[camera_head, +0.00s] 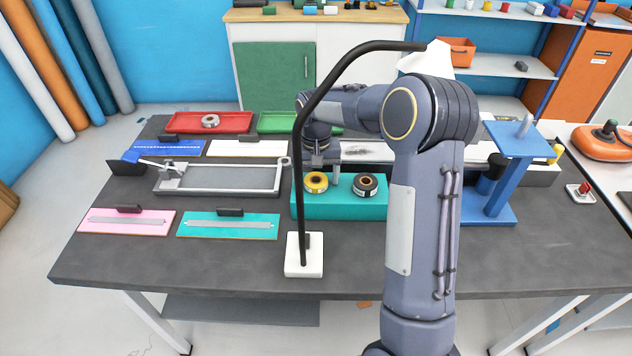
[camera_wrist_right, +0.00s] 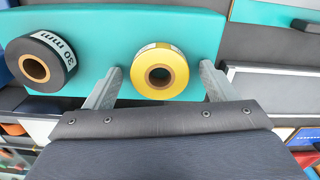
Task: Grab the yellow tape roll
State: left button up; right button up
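The yellow tape roll (camera_head: 316,189) lies on the left part of a teal block on the table. A black tape roll (camera_head: 365,190) lies on the same block to its right. In the right wrist view the yellow roll (camera_wrist_right: 180,82) shows between the two fingers of my right gripper (camera_wrist_right: 161,70), with a gap on each side. My right gripper (camera_head: 318,161) is open, just above and behind the yellow roll in the head view. I cannot tell how far the fingertips are above the block. My left gripper is not in view.
The teal block (camera_head: 340,210) stands mid-table. A black curved stand on a white base (camera_head: 303,266) rises just left of it. A grey frame tray (camera_head: 220,190) is to the left, a blue press (camera_head: 487,215) to the right. The front table strip is mostly clear.

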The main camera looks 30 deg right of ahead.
jog(key=c, duration=0.9)
jog(key=shift+r, duration=0.1)
jog(key=shift+c, duration=0.2)
